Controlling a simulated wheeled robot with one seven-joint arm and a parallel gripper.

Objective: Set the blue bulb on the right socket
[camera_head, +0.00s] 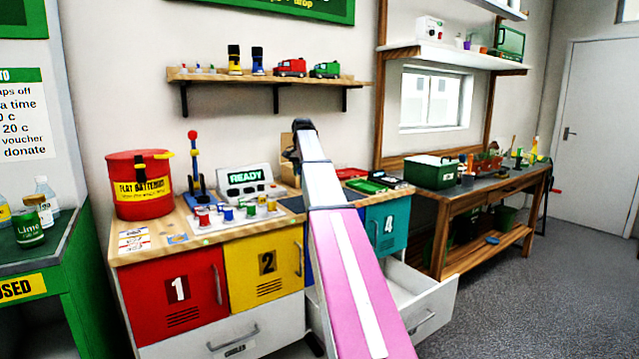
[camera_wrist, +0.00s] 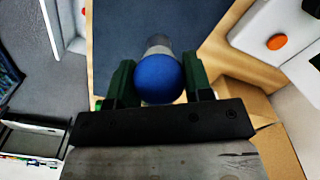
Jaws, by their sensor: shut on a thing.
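The blue bulb (camera_wrist: 158,80) is held between the two green fingers of my gripper (camera_wrist: 159,85) in the wrist view. Its round blue end faces the camera and its grey base points away, over a dark blue surface (camera_wrist: 125,18). In the head view my arm reaches to the back of the workbench, with my dark gripper (camera_head: 302,126) at its far end. The bulb cannot be made out there. I cannot make out the right socket in either view; my arm hides part of the bench top.
A green tray (camera_head: 367,186) lies to the right. A white drawer (camera_head: 428,317) stands open below. A wall shelf (camera_head: 268,79) hangs above.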

